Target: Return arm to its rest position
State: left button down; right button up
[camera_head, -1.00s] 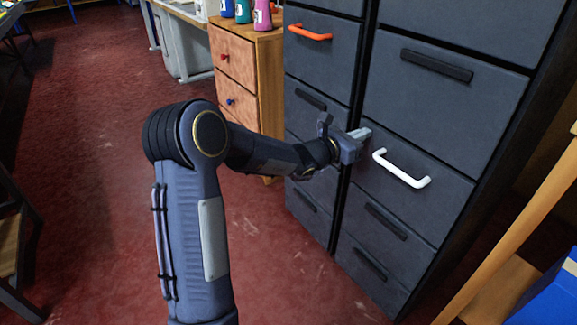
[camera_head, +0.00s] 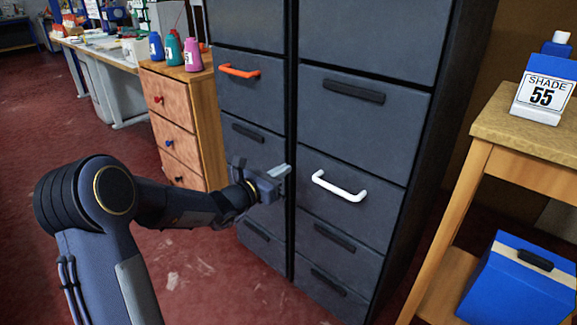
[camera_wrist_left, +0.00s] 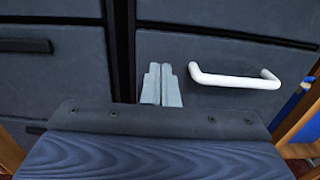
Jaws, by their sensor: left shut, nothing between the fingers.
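My left gripper (camera_head: 281,173) reaches in from the left in the head view, in front of the dark grey drawer cabinet (camera_head: 345,130). Its fingers are shut with nothing between them. It is left of the white drawer handle (camera_head: 340,188) and apart from it. In the left wrist view the shut fingertips (camera_wrist_left: 161,84) are side by side, just left of the white handle (camera_wrist_left: 235,81). The drawer with the white handle looks flush with the others. My right gripper is not in view.
An orange handle (camera_head: 240,71) is on the cabinet's upper left. A wooden drawer unit (camera_head: 180,120) with several bottles stands left of it. At right are a wooden stand (camera_head: 490,130) with a "SHADE 55" bottle (camera_head: 543,95) and a blue box (camera_head: 520,285). Red floor (camera_head: 190,270) is open at left.

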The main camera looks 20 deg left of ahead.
pick_arm(q)
jog(key=p+v, duration=0.1)
jog(key=v, duration=0.6)
jog(key=s+d+r+m+g+h, duration=0.2)
jog(key=s+d+m+g+h, duration=0.15)
jog(key=s+d+m, duration=0.4)
jog(key=s+d+r+m+g+h, duration=0.2)
jog(key=s+d+r+m+g, duration=0.15)
jog(key=s+d+m, duration=0.35)
jog(key=s+a+f+m+g+y, duration=0.2)
jog(key=s+f+m+y, duration=0.2)
jog(key=s+m, duration=0.4)
jog(key=s+a+f+m+g+y, duration=0.2)
jog(key=s+f+m+y, duration=0.25)
jog(key=s+m, duration=0.35)
notch_tip(320, 180, up, 32)
jog(key=s+p, duration=0.1)
jog(key=p, duration=3.2)
jog(key=shift+s+a+r, duration=0.2)
jog(key=shift+a+r, duration=0.05)
jog(key=shift+a, duration=0.05)
